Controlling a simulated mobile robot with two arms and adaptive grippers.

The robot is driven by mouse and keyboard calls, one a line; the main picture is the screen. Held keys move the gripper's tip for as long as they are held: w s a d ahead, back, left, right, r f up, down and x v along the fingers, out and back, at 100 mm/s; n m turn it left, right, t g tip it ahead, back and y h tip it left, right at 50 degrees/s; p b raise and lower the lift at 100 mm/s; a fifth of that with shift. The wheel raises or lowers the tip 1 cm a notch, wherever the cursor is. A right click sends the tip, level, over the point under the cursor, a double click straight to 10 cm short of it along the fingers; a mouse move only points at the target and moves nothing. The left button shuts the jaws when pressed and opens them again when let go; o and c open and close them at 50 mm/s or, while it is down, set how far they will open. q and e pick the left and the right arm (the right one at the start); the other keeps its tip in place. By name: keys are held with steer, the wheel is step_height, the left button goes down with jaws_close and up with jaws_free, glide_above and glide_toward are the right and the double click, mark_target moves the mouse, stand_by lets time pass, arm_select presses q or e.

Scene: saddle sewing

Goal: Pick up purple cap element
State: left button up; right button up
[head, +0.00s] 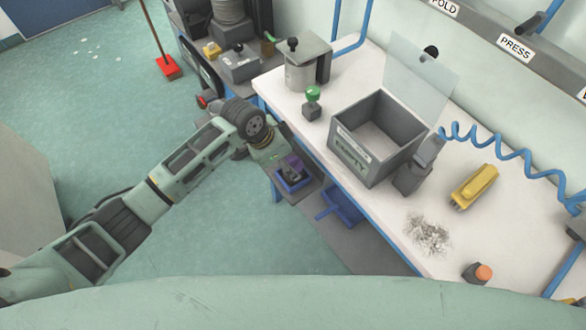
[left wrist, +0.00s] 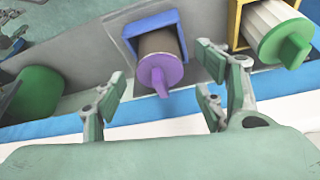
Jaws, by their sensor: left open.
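The purple cap element (left wrist: 162,72) is a round purple cap with a raised tab, seated on a brown cylinder in a blue-purple square holder (left wrist: 131,42). It also shows small in the head view (head: 294,161), beside the table's left edge. My left gripper (left wrist: 158,97) is open, with one finger on each side of the cap in the left wrist view. No contact shows, and the depth between fingers and cap is hard to tell. In the head view my left gripper (head: 272,152) is just beside the cap and partly hidden by its own wrist. My right gripper is not in view.
A green cap on a white cylinder (left wrist: 280,42) stands in a yellow holder close by the right finger. A green round piece (left wrist: 38,92) is at left. The white table (head: 385,215) carries a grey open box (head: 362,152), green-knobbed stamp (head: 312,103) and yellow tool (head: 474,187).

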mark_target(292, 165)
arm_select(q)
steer(key=shift+x, duration=1.65)
steer(key=shift+d, duration=0.15)
steer(key=shift+c, duration=0.5)
steer(key=c, duration=1.1)
